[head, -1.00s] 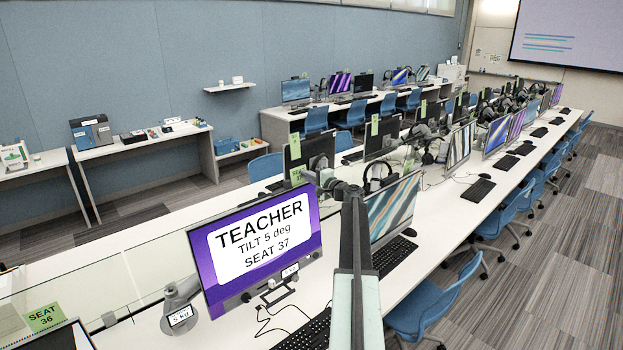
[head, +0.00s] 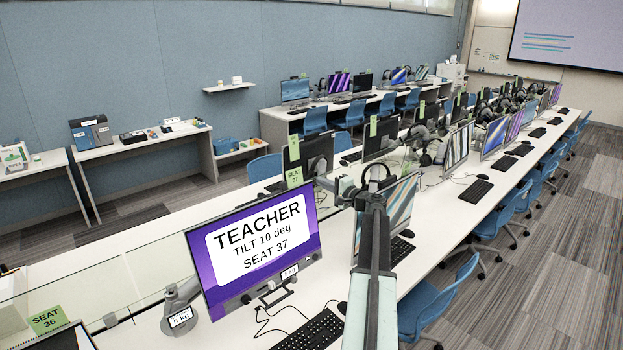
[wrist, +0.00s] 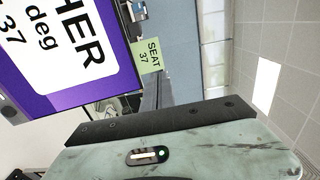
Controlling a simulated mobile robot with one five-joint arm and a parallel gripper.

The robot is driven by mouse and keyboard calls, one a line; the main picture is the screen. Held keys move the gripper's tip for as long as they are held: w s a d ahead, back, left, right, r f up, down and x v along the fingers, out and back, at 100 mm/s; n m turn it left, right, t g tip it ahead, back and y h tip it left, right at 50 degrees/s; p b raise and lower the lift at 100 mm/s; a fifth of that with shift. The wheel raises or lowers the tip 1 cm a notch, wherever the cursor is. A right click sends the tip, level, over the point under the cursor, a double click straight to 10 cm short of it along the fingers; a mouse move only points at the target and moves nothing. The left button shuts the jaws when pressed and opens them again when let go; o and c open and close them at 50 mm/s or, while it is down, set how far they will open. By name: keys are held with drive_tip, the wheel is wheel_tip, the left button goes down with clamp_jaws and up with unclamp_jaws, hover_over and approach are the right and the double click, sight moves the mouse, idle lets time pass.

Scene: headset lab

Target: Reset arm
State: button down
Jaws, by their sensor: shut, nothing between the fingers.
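The task names only my arm. In the head view my arm (head: 372,255) rises from the bottom edge, right of the teacher screen, and bends left at its top. My gripper (head: 322,184) is at the far end, small and partly lost against the desk things; it looks shut and holds nothing. In the wrist view the purple teacher screen (wrist: 60,50) appears turned sideways at upper left, close by. A mint housing with a dark bar of my own fills the bottom. In the head view the teacher screen (head: 255,245) reads "TILT 10 deg, SEAT 37".
A keyboard (head: 312,330) lies below the teacher screen. A green seat 37 card (head: 294,177) is behind the screen. Monitors and headsets line the long desk. Blue chairs (head: 430,303) stand to the right, with open floor beyond.

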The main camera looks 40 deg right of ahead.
drive_tip(key=shift+s+r, duration=0.15)
drive_tip(key=shift+s, duration=0.9)
drive_tip(key=shift+a, duration=0.1)
drive_tip(key=w+a+f+n+g+y+b, duration=0.25)
drive_tip(key=a+f, duration=0.45)
drive_tip(key=a, duration=0.5)
drive_tip(key=w+a+f+n+g+y+b, duration=0.2)
drive_tip(key=w+a+f+n+g+b, duration=0.15)
drive_tip(key=a+f, duration=0.6)
drive_tip(key=w+a+f+n+g+y+b, duration=0.2)
drive_tip(key=a+f+n, duration=0.15)
drive_tip(key=a, duration=1.05)
drive_tip(key=s+a+f+n+g+h+b, duration=0.1)
drive_tip(key=s+a+f+n+g+b, duration=0.2)
drive_tip(key=s+a+f, duration=0.2)
drive_tip(key=s+a+f+n+g+h+b, duration=0.2)
drive_tip(key=s+a+f, duration=0.4)
drive_tip(key=a+f, duration=0.3)
drive_tip(key=s+a+f+n+g+h+b, duration=0.2)
drive_tip(key=s+a+f+n+g+b, duration=0.2)
drive_tip(key=a, duration=0.9)
wheel_tip(320, 180, down, 3)
drive_tip(key=shift+s+a+f+g+b, duration=0.2)
drive_tip(key=shift+s+g+b, duration=0.3)
drive_tip(key=shift+s, duration=0.6)
